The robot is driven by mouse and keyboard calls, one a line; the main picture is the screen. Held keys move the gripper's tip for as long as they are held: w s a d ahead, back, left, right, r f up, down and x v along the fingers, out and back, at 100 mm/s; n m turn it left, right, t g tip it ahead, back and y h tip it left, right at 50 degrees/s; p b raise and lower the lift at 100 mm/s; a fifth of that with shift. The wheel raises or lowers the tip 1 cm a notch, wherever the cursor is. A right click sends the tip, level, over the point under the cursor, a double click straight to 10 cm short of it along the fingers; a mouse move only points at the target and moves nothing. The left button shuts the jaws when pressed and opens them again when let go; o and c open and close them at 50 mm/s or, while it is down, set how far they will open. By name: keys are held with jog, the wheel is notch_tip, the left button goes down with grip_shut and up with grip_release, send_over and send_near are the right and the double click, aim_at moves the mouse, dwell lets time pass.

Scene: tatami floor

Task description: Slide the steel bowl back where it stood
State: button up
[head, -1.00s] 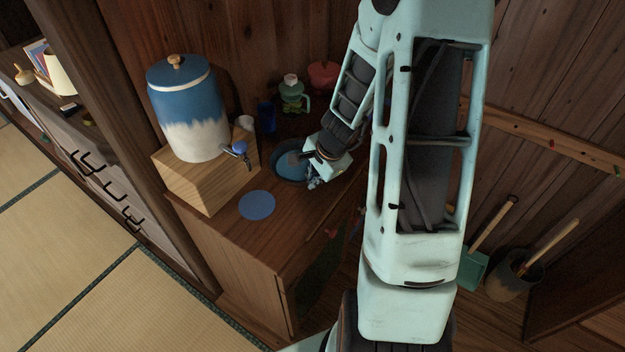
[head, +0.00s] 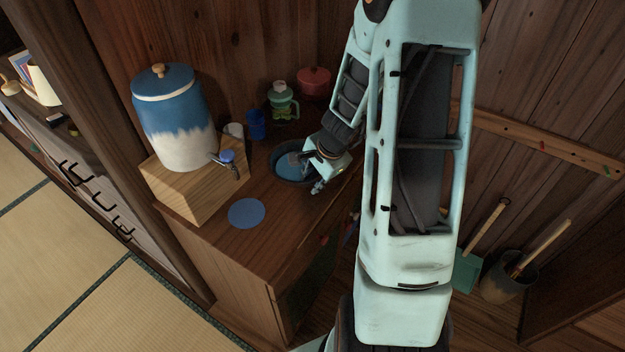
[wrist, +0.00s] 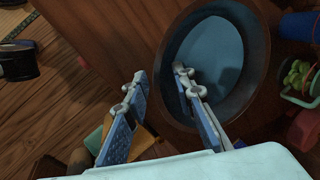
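The steel bowl (head: 275,174), dark-walled with a flat blue surface inside, stands on the wooden cabinet top (head: 275,222). It fills the upper right of the wrist view (wrist: 262,75). My gripper (wrist: 159,79) is at its near right side in the head view (head: 306,172). In the wrist view its fingers are apart: one overlaps the bowl's inside, the other is outside the rim. I see a gap between the outer finger and the wall; whether the inner finger touches is unclear. A flat blue disc (head: 247,213) lies on the top, left and nearer than the bowl.
A blue and white water crock (head: 178,120) with a tap (head: 228,160) stands on a wooden block (head: 205,185) at left. A blue cup (head: 256,125), a green jar (head: 283,101) and a red pot (head: 314,81) stand behind. The top around the disc is clear.

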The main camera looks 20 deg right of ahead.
jog(key=v, duration=1.2)
dwell(0.6)
